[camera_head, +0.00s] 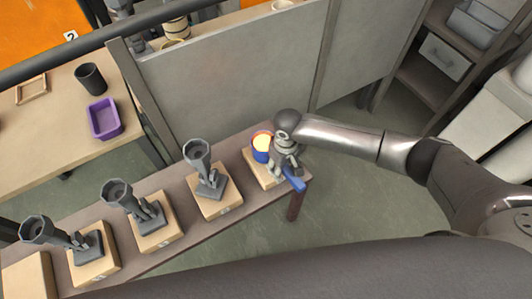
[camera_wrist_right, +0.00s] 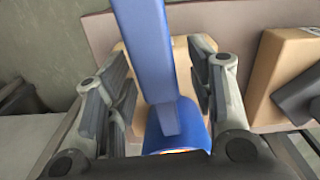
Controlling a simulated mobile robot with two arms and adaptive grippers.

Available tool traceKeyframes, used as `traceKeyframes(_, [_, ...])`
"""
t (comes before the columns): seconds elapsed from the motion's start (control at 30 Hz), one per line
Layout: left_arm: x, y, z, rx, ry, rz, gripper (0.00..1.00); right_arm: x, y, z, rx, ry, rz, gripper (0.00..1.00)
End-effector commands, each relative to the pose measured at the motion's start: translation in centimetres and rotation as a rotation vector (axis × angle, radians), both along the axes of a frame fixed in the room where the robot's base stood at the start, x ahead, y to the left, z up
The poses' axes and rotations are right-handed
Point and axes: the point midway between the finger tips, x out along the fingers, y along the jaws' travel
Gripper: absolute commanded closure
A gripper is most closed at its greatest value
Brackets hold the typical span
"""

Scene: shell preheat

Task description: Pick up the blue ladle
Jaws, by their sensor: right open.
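The blue ladle (camera_head: 295,183) is at the right end of the narrow brown table, over a wooden block (camera_head: 253,165). Its round bowl (camera_head: 260,155) has a pale yellow inside. My right gripper (camera_head: 286,165) is over the ladle and hides part of it. In the right wrist view, the blue ladle handle (camera_wrist_right: 149,50) runs between the two open fingers of my right gripper (camera_wrist_right: 163,75), with gaps visible on both sides. The bowl (camera_wrist_right: 180,125) is partly hidden by the gripper body. My left gripper is not in view.
Several grey ladles, such as one (camera_head: 198,157), stand on wooden blocks along the brown table (camera_head: 183,181) to the left. A grey partition (camera_head: 225,75) rises behind. A purple tray (camera_head: 104,118) and dark cup (camera_head: 90,78) are on another table.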

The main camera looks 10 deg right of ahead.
Motion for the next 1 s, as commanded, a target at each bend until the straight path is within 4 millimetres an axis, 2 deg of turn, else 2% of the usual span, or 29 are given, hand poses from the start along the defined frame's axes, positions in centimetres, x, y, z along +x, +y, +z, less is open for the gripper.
traceKeyframes(0.07, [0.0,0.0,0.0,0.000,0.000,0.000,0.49,0.0,0.0,0.0,0.000,0.000,0.000,0.50])
traceKeyframes(0.47, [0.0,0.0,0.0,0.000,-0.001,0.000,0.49,0.0,0.0,0.1,0.000,0.000,0.000,1.00])
traceKeyframes(0.77, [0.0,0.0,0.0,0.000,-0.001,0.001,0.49,0.1,0.1,0.3,0.002,-0.002,0.000,1.00])
traceKeyframes(1.0, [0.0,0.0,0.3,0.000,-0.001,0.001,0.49,0.2,0.1,2.1,0.004,-0.003,0.001,1.00])
